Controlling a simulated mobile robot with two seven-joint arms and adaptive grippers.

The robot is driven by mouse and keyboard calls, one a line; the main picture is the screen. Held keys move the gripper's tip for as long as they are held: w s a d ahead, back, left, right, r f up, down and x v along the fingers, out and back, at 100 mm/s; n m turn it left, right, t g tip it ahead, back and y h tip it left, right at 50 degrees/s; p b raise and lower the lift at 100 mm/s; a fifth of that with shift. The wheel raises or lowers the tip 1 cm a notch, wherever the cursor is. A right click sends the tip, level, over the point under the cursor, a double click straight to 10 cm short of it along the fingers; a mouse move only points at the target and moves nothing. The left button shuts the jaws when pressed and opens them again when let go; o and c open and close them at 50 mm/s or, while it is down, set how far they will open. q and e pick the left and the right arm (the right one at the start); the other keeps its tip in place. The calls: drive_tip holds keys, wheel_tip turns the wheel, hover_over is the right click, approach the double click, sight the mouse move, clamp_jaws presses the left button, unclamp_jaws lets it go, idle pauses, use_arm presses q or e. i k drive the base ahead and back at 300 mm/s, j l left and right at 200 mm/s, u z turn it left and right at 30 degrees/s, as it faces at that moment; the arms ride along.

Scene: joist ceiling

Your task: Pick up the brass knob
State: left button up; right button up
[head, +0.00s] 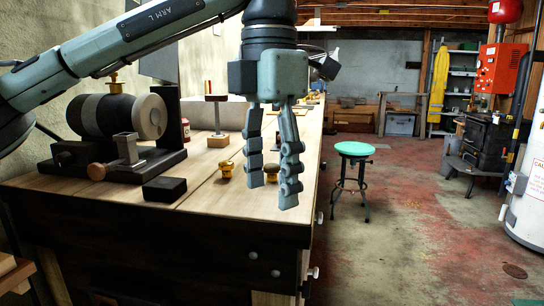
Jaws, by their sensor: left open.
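Two small brass-coloured knobs stand on the wooden workbench. One brass knob (227,169) is to the left of my left gripper. The other brass knob (271,173) shows in the gap between the gripper's fingers and is partly covered by them. My left gripper (272,187) points down over the bench's right edge, open, with nothing seen held in it. I cannot tell from this one view how far the knob between the fingers is from them. My right gripper is out of view.
A dark cylindrical machine (118,118) and a black block (164,189) stand on the bench (200,192) at left. A stand with a wooden base (218,140) is behind the knobs. A green-topped stool (354,149) stands right of the bench, with open floor around it.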

sight(271, 169)
drive_tip(key=i, duration=0.85)
